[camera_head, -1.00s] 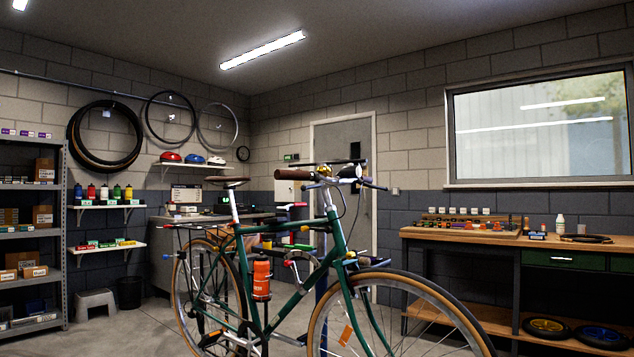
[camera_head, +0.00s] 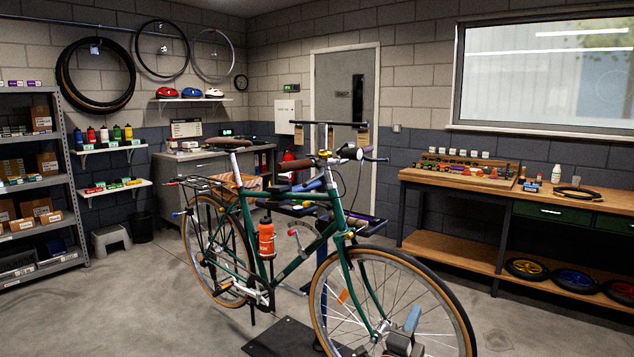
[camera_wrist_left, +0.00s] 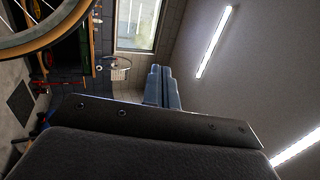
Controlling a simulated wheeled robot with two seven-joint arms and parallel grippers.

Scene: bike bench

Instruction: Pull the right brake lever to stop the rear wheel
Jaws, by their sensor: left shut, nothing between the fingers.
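The green bicycle (camera_head: 290,265) stands on its stand with its front wheel toward me. Its rear wheel (camera_head: 190,228) is at the left, behind the rack and frame. The handlebar (camera_head: 330,160) is above the front wheel; a dark lever (camera_head: 376,159) sticks out at its right end. A brown grip (camera_head: 296,165) points left; the lever beside it is too small to make out. My left gripper (camera_head: 412,318) is low in front of the front wheel, well below the handlebar. In the left wrist view its fingers (camera_wrist_left: 160,85) are together and empty. My right gripper is out of view.
A workbench (camera_head: 455,254) with small parts and a tray stands at the right. A wheel (camera_wrist_left: 45,30) crosses the upper left of the left wrist view. The left foreground floor is clear.

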